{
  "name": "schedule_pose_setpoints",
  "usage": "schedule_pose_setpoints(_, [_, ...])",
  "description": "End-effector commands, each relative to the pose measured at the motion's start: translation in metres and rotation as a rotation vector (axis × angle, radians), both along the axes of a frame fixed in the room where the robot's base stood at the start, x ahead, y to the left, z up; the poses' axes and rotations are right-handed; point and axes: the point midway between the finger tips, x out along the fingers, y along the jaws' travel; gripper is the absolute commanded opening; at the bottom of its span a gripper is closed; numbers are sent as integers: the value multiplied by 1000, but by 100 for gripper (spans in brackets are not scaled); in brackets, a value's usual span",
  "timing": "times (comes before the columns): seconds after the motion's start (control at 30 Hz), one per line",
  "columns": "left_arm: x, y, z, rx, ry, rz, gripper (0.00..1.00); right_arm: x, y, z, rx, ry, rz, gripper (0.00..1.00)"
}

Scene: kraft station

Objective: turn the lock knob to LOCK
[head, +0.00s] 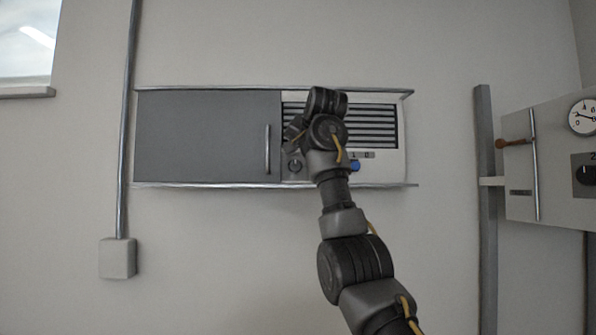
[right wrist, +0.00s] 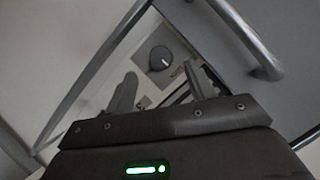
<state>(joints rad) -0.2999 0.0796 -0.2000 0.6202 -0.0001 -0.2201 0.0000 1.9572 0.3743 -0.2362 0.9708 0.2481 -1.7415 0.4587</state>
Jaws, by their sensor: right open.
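The lock knob (head: 295,166) is a small dark round knob at the lower left of the white panel, just right of the grey door. My right gripper (head: 293,136) is in front of the panel, just above the knob in the picture, partly hidden by my wrist. In the right wrist view my open right gripper (right wrist: 159,74) has its fingers apart and empty, with the knob beyond the gap. My left gripper is out of view.
A grey door (head: 205,137) with a vertical bar handle (head: 267,149) is left of the knob. Vent slats (head: 372,127) and a blue button (head: 355,166) are to the right. Metal rails (head: 230,186) run above and below. A separate unit (head: 520,205) stands far right.

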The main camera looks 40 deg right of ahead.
Motion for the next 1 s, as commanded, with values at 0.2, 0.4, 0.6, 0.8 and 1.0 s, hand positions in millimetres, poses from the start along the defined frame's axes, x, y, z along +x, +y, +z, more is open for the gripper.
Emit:
schedule_pose_setpoints(0.2, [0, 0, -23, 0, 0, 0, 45, -33, 15, 13, 0, -3, 0, 55])
schedule_pose_setpoints(0.4, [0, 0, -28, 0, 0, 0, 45, -46, 21, 21, 1, 0, 0, 55])
schedule_pose_setpoints(0.6, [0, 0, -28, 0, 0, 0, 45, -48, 21, 22, 0, 1, 0, 55])
schedule_pose_setpoints(0.8, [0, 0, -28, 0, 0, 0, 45, -48, 21, 22, 0, 1, 0, 55])
schedule_pose_setpoints(1.0, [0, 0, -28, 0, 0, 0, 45, -48, 21, 22, 0, 1, 0, 55])
